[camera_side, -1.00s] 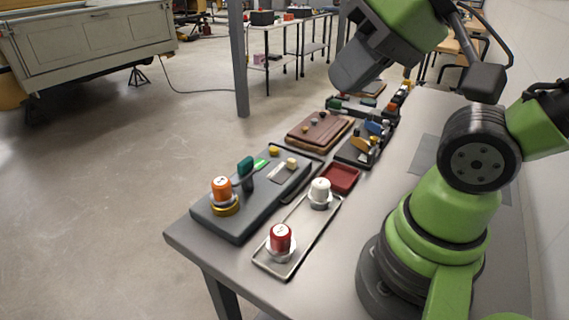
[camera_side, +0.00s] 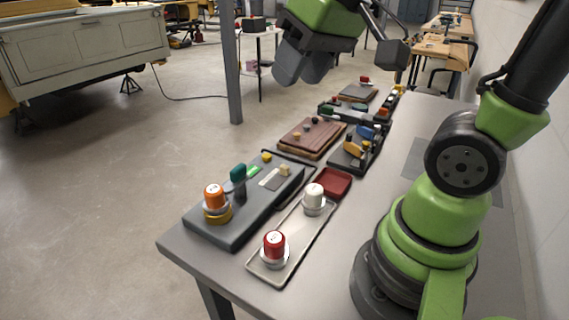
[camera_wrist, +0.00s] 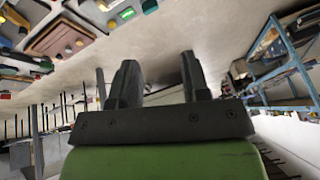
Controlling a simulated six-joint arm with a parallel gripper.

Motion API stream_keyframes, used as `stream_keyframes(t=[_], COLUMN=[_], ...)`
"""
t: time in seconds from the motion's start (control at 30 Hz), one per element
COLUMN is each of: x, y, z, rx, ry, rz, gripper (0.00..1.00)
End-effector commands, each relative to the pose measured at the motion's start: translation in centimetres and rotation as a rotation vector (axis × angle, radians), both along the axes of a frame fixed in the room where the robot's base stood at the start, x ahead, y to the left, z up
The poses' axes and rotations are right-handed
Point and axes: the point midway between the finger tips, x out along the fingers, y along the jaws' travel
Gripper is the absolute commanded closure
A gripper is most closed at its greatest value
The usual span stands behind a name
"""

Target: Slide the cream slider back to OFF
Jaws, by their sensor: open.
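The cream slider (camera_side: 285,170) is a small cream block on a pale slot plate, on top of the dark grey control panel (camera_side: 215,232). It sits near the plate's right end. Any OFF lettering is too small to read. My gripper (camera_side: 302,70) is in the air above and behind the panel, clear of everything on the table. Its two dark fingers are apart and empty in the wrist view (camera_wrist: 160,78), with floor between them. I cannot pick out the cream slider in the wrist view.
The panel also carries an orange knob (camera_side: 214,194), a green lever (camera_side: 238,173) and a yellow button (camera_side: 267,157). A metal tray (camera_side: 293,247) with red and white knobs lies beside it, near a red dish (camera_side: 334,184). A brown board (camera_side: 312,138) stands behind.

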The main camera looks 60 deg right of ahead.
Motion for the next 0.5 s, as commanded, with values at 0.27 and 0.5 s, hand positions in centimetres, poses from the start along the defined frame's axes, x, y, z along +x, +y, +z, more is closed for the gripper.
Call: stream_keyframes(t=[0.27, 0.5], x=[7.4, 10.3], y=[-6.2, -11.4], z=[-5.8, -13.3], rx=[-0.106, -0.131], ry=[0.226, 0.386], rz=[0.099, 0.206], gripper=[0.57, 0.57])
